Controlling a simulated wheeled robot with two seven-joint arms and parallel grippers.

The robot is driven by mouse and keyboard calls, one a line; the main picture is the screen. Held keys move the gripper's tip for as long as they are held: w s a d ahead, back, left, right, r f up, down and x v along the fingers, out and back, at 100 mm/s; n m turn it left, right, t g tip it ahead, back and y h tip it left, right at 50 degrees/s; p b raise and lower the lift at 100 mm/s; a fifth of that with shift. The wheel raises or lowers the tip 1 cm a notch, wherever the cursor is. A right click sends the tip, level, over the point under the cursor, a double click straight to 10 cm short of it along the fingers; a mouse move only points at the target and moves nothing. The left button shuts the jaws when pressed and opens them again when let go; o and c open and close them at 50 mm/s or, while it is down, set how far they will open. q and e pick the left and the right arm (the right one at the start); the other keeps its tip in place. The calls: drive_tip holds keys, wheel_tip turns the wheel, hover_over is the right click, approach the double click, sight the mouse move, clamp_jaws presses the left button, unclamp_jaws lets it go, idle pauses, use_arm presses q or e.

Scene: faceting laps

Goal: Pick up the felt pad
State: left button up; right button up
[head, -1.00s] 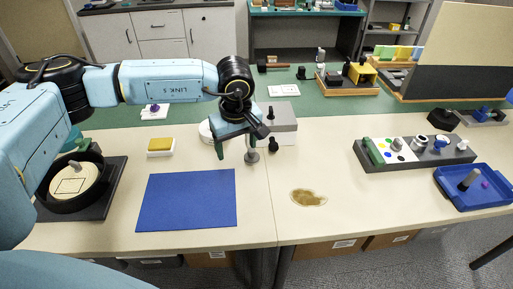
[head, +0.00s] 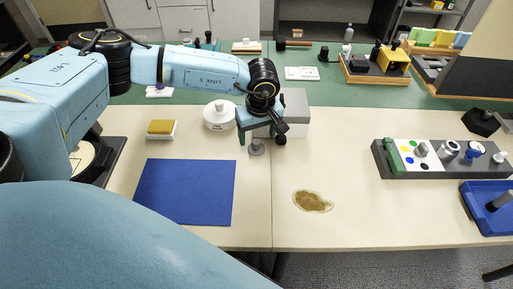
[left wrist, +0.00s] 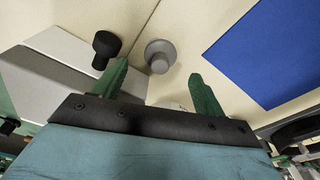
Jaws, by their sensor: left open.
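My left gripper (head: 261,139) is open and empty, pointing down above the bench beside a grey box. A small grey piece with a round top (head: 256,148) stands under it, between the fingers in the head view. In the left wrist view this grey piece (left wrist: 159,56) shows just beyond the gap between the green fingertips (left wrist: 159,76), apart from them. I cannot tell for certain which thing is the felt pad. A yellow pad on a white block (head: 161,129) lies left of the gripper, behind a flat blue sheet (head: 186,192). My right gripper is not in view.
A white lidded dish (head: 219,115) is behind left. A brown patch (head: 312,201) lies front right. A dark rack (head: 435,166) and blue tray (head: 480,213) stand far right. The middle right is clear.

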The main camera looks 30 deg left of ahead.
sight(256, 141)
use_arm(q)
drive_tip(key=f, duration=0.5)
drive_tip(key=shift+w+a, duration=0.25)
drive_tip(key=shift+a, duration=0.15)
drive_tip(key=c, duration=1.1)
wheel_tip(256, 141, up, 10)
drive_tip(key=shift+r, duration=0.1)
